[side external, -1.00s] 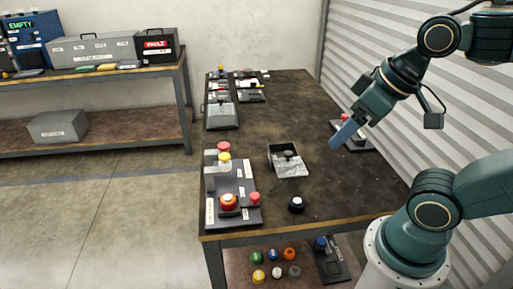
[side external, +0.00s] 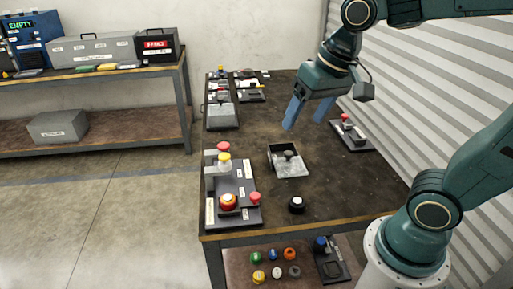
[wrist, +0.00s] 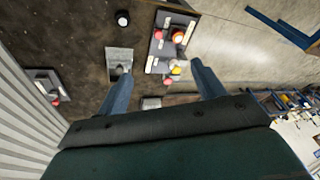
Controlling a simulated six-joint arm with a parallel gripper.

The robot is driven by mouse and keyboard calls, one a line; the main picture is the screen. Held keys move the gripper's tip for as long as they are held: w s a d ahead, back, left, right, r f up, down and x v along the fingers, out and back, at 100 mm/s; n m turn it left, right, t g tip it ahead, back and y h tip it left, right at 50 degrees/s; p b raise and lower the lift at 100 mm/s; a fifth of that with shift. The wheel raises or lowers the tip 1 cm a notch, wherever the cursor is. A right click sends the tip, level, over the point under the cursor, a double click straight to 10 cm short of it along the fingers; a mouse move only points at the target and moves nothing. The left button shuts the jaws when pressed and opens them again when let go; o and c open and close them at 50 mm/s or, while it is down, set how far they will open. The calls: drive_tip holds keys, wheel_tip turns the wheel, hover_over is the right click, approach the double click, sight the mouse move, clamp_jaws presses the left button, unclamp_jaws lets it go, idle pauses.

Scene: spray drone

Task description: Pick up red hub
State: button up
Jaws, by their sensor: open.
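Several red round parts are in view, and I cannot tell which one is the red hub. One red knob (side external: 223,147) is at the back of the left panel, behind a yellow knob. A large red-orange knob (side external: 228,202) and a small red knob (side external: 255,198) are at the panel's front. Another red-topped part (side external: 345,117) is on the dark plate at the table's right. My gripper (side external: 306,112) is open and empty above the table, its blue fingers apart and pointing down. In the wrist view, the fingers (wrist: 161,68) frame the panel area, touching nothing.
The dark table (side external: 275,110) also holds a grey open box (side external: 289,170) and a black knob (side external: 297,205). Dark trays (side external: 222,116) lie at the back left. Several coloured knobs (side external: 274,264) sit on the lower shelf. A corrugated wall (side external: 425,110) stands close on the right.

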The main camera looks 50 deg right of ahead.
drive_tip(key=w+a+f+m+g, duration=0.1)
drive_tip(key=w+f+m+g, duration=0.1)
drive_tip(key=w+f+m, duration=0.3)
drive_tip(key=w+a+f+m+g, duration=0.2)
drive_tip(key=w+f+m, duration=0.2)
drive_tip(key=w+f, duration=0.7)
drive_tip(key=w, duration=0.3)
drive_tip(key=shift+w+f+m+y, duration=0.2)
drive_tip(key=shift+f+m+y, duration=0.05)
drive_tip(key=shift+m+y, duration=0.15)
hover_over(228, 198)
drive_tip(key=f, duration=0.7)
drive_tip(key=shift+d+f, duration=0.35)
drive_tip(key=shift+f, duration=0.4)
drive_tip(key=shift+f, duration=0.1)
drive_tip(key=shift+a+f, duration=0.15)
drive_tip(key=shift+f, duration=1.1)
drive_tip(key=shift+a+f, duration=0.15)
drive_tip(key=shift+f, duration=1.1)
